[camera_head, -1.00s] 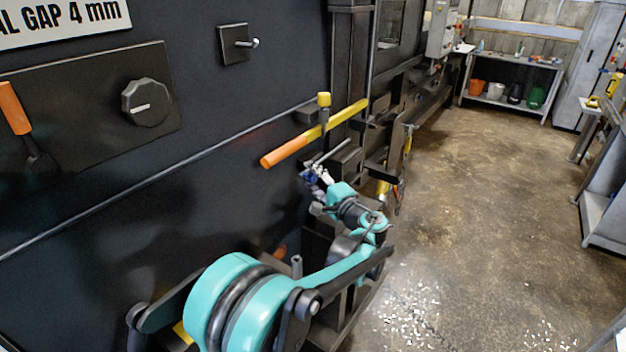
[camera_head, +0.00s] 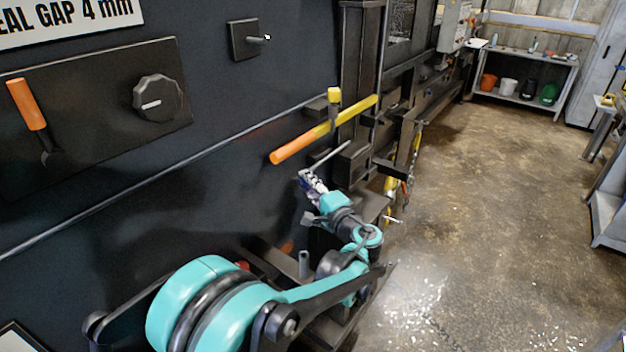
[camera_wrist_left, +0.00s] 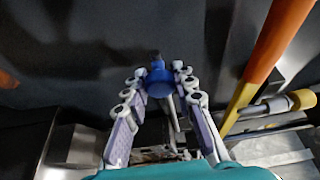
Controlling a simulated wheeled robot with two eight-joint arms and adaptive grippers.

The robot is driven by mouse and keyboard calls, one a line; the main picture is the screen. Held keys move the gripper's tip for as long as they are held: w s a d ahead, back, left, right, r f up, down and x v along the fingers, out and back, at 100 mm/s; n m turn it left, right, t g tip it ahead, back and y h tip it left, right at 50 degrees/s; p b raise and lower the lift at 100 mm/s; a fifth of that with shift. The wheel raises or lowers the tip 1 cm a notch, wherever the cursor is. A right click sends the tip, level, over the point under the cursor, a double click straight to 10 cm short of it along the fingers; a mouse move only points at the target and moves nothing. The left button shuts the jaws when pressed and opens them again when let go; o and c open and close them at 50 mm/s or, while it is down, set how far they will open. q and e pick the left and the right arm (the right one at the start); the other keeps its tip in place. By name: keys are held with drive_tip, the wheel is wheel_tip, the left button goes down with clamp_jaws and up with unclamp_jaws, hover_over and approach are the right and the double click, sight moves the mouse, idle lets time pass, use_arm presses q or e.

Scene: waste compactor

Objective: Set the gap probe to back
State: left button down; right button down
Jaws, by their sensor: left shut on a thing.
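A blue knob (camera_wrist_left: 158,80) on a grey stem, which looks like the handle of the gap probe, is between my left gripper's fingertips in the left wrist view. My left gripper (camera_wrist_left: 154,86) is shut on it, with pale segmented fingers on both sides. In the head view my left gripper (camera_head: 312,181) is low beside the dark machine wall, below the orange and yellow lever. A thin grey rod (camera_head: 330,155) slants up and right from the fingertips. The knob is mostly hidden there by the fingers. My right gripper is not in view.
The orange and yellow lever (camera_head: 318,130) with a yellow-capped post is close above my gripper; it also shows right of the fingers in the wrist view (camera_wrist_left: 265,65). A dial (camera_head: 158,100) and an orange handle (camera_head: 26,104) are on a wall panel. Floor (camera_head: 480,190) at right is clear.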

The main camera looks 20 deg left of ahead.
use_arm(q)
drive_tip(key=shift+s+a+f, duration=0.1)
drive_tip(key=shift+s, duration=0.05)
drive_tip(key=c, duration=1.3)
unclamp_jaws()
drive_tip(key=shift+s, duration=0.15)
drive_tip(key=shift+o, duration=0.2)
drive_tip(key=shift+s+d, duration=0.2)
drive_tip(key=shift+d, duration=0.2)
drive_tip(key=v, duration=1.1)
drive_tip(key=shift+s, duration=0.1)
